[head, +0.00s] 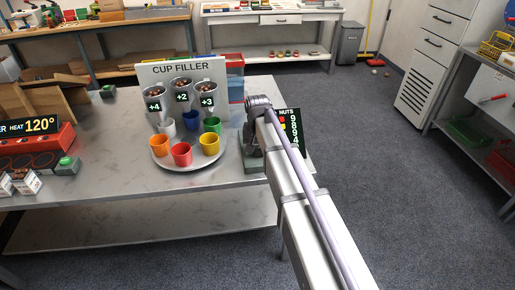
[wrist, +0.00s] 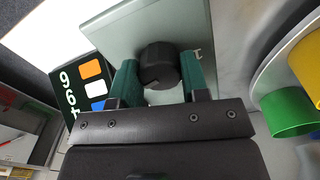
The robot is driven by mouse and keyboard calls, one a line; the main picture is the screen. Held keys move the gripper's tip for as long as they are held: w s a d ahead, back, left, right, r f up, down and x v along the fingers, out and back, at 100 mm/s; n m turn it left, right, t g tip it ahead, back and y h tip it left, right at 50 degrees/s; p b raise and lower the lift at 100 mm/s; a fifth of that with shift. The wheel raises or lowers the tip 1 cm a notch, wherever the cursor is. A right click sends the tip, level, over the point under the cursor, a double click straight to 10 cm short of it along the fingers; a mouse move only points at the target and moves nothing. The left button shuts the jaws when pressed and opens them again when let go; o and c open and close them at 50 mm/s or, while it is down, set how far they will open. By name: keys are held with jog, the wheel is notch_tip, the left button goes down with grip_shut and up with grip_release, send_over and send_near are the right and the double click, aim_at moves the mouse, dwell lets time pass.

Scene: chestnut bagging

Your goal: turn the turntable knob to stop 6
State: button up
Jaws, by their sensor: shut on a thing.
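The dark round turntable knob (wrist: 158,62) sits on a pale grey-green box in the wrist view. My gripper (wrist: 160,75) has one green finger on each side of the knob and is shut on it. In the head view, my arm covers the gripper and the knob; part of the knob's box (head: 256,167) shows beside the arm. The turntable (head: 186,163) is a round grey plate carrying several coloured cups. The red cup (head: 182,154) is at its front. A small pale mark shows right of the knob; I cannot read the stop number.
The cup filler sign (head: 180,70) stands behind the turntable, with three funnels of nuts. A black nuts board (head: 293,130) is right of the arm. In the wrist view, a green cup (wrist: 290,112) is close on the right. A heater (head: 35,148) stands at left.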

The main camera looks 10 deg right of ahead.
aim_at(257, 148)
jog(key=shift+m, duration=0.3)
jog(key=o, duration=0.9)
notch_tip(257, 148, up, 11)
jog(key=p, duration=1.1)
jog(key=shift+f, duration=0.1)
jog(key=s+n, duration=0.1)
jog(key=s, duration=0.6)
jog(key=s+n, duration=0.1)
jog(key=s, duration=0.7)
jog(key=s+n, duration=0.1)
jog(key=s, duration=0.7)
jog(key=shift+s+n, duration=0.25)
jog(key=shift+n, duration=0.15)
